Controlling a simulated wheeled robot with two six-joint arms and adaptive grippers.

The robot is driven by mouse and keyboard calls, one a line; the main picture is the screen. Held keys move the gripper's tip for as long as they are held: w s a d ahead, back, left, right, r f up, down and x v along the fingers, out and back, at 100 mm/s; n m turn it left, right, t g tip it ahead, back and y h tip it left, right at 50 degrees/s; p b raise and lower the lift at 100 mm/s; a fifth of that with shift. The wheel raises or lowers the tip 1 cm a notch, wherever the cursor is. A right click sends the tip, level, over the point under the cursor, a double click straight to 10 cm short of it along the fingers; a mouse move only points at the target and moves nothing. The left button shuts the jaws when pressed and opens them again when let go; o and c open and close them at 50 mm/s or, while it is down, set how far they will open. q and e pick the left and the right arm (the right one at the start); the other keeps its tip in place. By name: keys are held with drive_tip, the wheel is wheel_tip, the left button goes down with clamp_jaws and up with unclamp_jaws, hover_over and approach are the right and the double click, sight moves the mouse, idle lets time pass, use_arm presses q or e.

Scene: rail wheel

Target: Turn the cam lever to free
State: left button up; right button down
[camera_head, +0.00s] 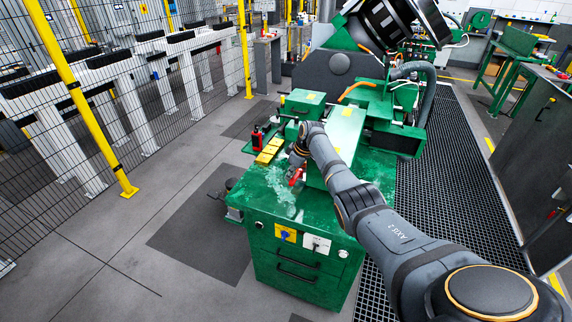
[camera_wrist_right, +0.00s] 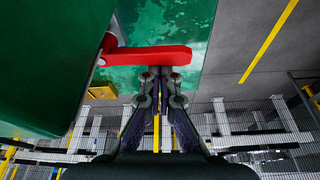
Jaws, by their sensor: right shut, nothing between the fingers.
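The red cam lever (camera_wrist_right: 150,56) lies across the upper middle of the right wrist view, its pivot end at the side of a green block (camera_wrist_right: 50,60). In the head view it shows as a small red piece (camera_head: 295,176) beside the green machine housing. My right gripper (camera_wrist_right: 161,72) is shut and empty, its fingertips right at the lever's lower edge; I cannot tell whether they touch it. In the head view my right gripper (camera_head: 297,158) is partly hidden by its own wrist. My left gripper is not in view.
The green machine bench (camera_head: 270,210) bears yellow blocks (camera_head: 268,152) and a dark red bottle (camera_head: 256,138) left of the gripper. A mesh fence with yellow posts (camera_head: 85,95) stands at the left. The grey floor (camera_head: 130,230) before it is clear.

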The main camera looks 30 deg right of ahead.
drive_tip(key=shift+s+d, duration=0.1)
drive_tip(key=shift+s, duration=0.2)
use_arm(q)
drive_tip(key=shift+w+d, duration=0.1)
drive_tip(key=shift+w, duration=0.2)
